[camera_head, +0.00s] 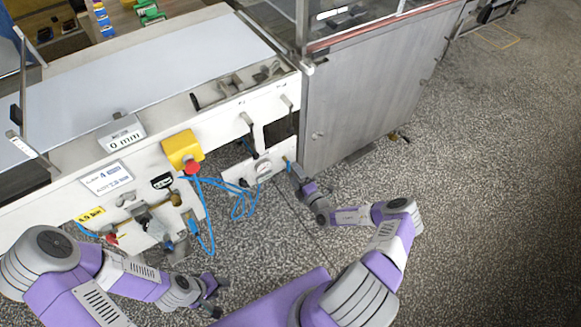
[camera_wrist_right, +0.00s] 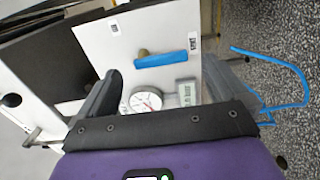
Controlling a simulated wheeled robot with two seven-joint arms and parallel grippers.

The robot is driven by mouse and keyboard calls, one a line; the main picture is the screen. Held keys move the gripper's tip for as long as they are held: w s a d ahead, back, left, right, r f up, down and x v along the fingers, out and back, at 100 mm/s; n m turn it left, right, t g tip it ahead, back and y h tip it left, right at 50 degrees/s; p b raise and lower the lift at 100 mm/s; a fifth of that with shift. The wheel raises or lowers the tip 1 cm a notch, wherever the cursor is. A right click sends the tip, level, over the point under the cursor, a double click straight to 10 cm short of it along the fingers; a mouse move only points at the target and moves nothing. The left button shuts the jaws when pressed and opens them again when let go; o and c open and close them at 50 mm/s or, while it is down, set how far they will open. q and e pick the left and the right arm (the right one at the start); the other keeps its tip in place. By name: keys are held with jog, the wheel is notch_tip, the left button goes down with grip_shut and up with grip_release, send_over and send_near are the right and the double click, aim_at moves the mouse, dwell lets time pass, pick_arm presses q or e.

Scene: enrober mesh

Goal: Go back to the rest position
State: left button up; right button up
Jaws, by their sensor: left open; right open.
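My left gripper (camera_head: 214,292) is low at the bottom of the head view, above the speckled floor and in front of the machine. It is open, and I see nothing between its fingers. My right gripper (camera_head: 300,177) is beside the lower front of the machine, near a white panel with a round gauge (camera_head: 263,168). In the right wrist view its two dark fingers (camera_wrist_right: 165,80) are spread apart. The gauge (camera_wrist_right: 146,99) and a small grey display (camera_wrist_right: 187,92) show between them, on the panel beyond. The right gripper looks empty.
The white machine (camera_head: 225,128) with a pale belt (camera_head: 150,78) fills the upper left. A yellow box with a red button (camera_head: 183,150) and loose blue hoses (camera_head: 240,202) are on its front. A grey metal cabinet (camera_head: 365,95) stands right of it. Floor (camera_head: 490,200) at right is clear.

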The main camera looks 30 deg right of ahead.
jog(key=shift+s, duration=1.1)
